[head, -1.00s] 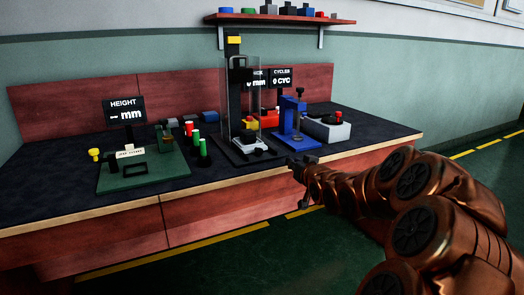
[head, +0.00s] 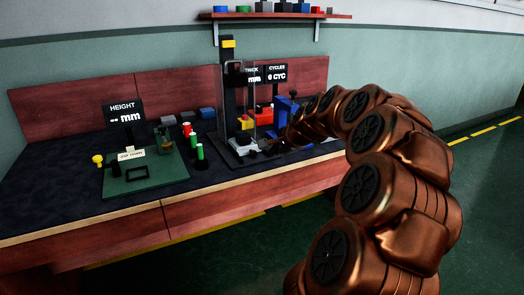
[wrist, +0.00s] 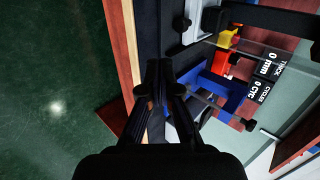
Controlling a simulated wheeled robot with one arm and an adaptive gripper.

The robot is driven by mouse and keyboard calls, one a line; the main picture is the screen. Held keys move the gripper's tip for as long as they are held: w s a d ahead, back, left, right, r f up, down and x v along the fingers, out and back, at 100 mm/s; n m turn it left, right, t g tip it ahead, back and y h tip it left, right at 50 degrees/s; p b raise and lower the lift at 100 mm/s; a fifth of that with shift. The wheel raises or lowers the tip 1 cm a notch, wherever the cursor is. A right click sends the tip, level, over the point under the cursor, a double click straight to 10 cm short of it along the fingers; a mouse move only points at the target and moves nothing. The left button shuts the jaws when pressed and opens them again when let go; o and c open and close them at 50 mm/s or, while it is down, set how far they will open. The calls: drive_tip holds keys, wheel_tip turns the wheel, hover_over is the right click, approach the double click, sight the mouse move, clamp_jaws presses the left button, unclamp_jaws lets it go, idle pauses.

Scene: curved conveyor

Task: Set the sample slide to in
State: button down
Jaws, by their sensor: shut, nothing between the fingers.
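A tall black test stand (head: 229,85) with a clear guard stands on the bench, and a light grey block (head: 243,143) sits at its base. I take this block to be the sample slide, but its label is not readable. In the wrist view the grey block (wrist: 196,22) has a black knob (wrist: 181,23) on its near side. In the wrist view my gripper (wrist: 160,68) is apart from the knob. I cannot tell the slide's exact setting.
A blue fixture (wrist: 235,95) stands close beside my gripper, its far side partly hidden by my arm in the head view. A green height station (head: 145,173) and several small cylinders are to the left. The bench's front edge (head: 215,190) is clear.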

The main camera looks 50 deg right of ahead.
drive_tip(key=b, duration=0.2)
approach(255, 157)
drive_tip(key=f, duration=0.1)
drive_tip(key=w+f, duration=0.1)
drive_tip(key=f, duration=0.1)
drive_tip(key=w+f, duration=0.1)
drive_tip(key=shift+d+f, duration=0.2)
drive_tip(key=shift+d, duration=0.1)
drive_tip(key=shift+w+d+r, duration=0.1)
drive_tip(key=shift+w+d, duration=0.05)
drive_tip(key=shift+w, duration=0.45)
drive_tip(key=shift+w+d, duration=0.15)
drive_tip(key=shift+w, duration=0.4)
